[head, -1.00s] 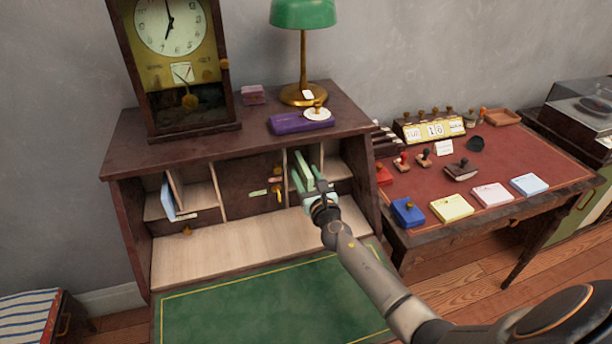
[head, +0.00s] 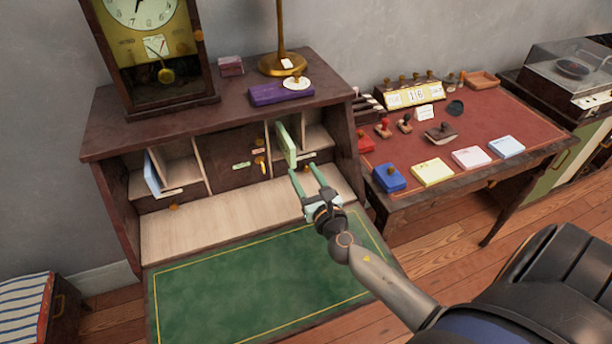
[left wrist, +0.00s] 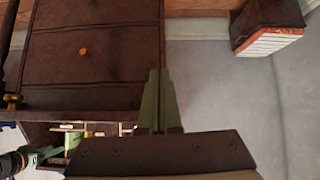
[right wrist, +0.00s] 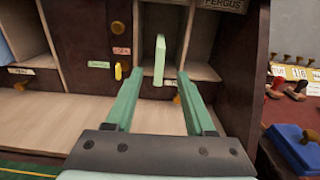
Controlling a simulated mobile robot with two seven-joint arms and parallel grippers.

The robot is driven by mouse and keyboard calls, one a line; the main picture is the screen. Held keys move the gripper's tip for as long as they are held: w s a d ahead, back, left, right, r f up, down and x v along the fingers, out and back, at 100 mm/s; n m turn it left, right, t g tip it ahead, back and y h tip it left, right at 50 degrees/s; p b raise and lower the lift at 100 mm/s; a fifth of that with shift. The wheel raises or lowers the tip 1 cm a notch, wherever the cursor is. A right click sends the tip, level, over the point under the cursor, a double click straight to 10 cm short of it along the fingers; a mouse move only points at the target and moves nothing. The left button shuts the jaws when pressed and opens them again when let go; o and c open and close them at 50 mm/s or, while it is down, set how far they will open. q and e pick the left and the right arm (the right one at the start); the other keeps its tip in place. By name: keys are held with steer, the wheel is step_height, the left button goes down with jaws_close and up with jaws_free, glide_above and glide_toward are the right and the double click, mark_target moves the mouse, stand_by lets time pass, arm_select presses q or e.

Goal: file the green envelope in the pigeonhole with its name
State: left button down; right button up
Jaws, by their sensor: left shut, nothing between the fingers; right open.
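The green envelope (head: 286,143) stands upright on edge in a narrow pigeonhole right of the desk's dark central door, its front end showing. In the right wrist view the envelope (right wrist: 160,60) stands clear beyond my fingertips. My right gripper (head: 305,170) is open and empty, in front of and below that pigeonhole; its fingers also show in the right wrist view (right wrist: 159,82). The name on this pigeonhole is not readable. A plate reading FERGUS (right wrist: 224,5) is above and to the right. My left gripper (left wrist: 159,74) is shut and empty in the left wrist view; the head view does not show it.
A pale blue envelope (head: 152,174) leans in a left pigeonhole. The wooden shelf (head: 215,219) and green writing surface (head: 240,300) are clear. A clock (head: 150,60), purple box (head: 281,93) and lamp (head: 281,65) stand on top. A red-topped table (head: 490,112) with stamps is at right.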

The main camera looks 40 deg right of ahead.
mark_target(295, 162)
steer(key=shift+s, duration=0.4)
arm_select(q)
steer(key=shift+s+f, duration=0.1)
